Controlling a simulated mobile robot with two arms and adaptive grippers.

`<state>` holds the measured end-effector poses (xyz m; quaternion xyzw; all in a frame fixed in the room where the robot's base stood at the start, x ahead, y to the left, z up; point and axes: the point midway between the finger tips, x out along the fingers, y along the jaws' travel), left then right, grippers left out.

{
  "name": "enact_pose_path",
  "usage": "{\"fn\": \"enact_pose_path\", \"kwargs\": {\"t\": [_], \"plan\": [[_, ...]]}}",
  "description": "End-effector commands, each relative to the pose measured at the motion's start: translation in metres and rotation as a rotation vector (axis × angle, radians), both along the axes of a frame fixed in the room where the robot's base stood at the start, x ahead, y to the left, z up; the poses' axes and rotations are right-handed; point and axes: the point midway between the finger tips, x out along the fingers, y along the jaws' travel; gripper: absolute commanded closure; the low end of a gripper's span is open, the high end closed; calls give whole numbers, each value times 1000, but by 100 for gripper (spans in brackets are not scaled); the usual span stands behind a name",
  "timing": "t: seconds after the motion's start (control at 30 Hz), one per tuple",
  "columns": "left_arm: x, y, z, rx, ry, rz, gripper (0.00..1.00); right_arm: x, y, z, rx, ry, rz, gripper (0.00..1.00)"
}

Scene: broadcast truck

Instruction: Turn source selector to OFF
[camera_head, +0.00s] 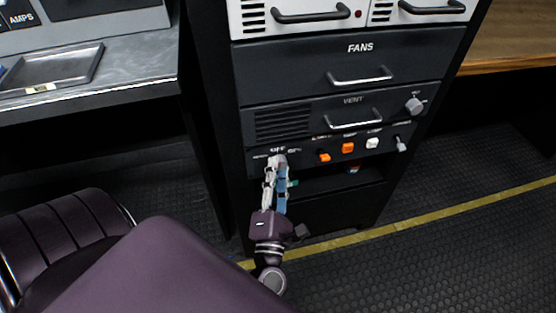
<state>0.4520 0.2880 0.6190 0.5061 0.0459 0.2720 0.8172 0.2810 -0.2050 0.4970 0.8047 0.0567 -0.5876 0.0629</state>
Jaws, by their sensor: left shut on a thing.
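The source selector (279,158) is a small pale knob at the left end of the dark control panel, low in the rack. Lettering that looks like OFF shows just above it. My left gripper (277,168) reaches up to the panel from below, and its fingers are shut on the knob. The fingers hide most of the knob, so its exact pointing direction cannot be told. My right gripper is not in view.
Orange and white switches (348,147) and a small grey knob (400,144) sit right of the selector. A vent drawer (290,120) and fans drawer (290,70) with protruding handles are above. A desk (140,65) stands left; open floor (470,250) lies right.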

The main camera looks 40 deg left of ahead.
Motion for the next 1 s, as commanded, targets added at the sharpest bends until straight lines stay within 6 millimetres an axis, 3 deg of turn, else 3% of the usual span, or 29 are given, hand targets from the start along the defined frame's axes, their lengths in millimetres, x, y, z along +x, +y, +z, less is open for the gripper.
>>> {"fn": "enact_pose_path", "kwargs": {"t": [0.7,0.73,0.9,1.0], "plan": [[0,0,-1,17,24,0,97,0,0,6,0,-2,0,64],[0,0,-1,17,24,0,71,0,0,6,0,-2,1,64],[0,0,-1,17,22,-1,55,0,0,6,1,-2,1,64],[0,0,0,17,22,-1,55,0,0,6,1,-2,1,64]]}}
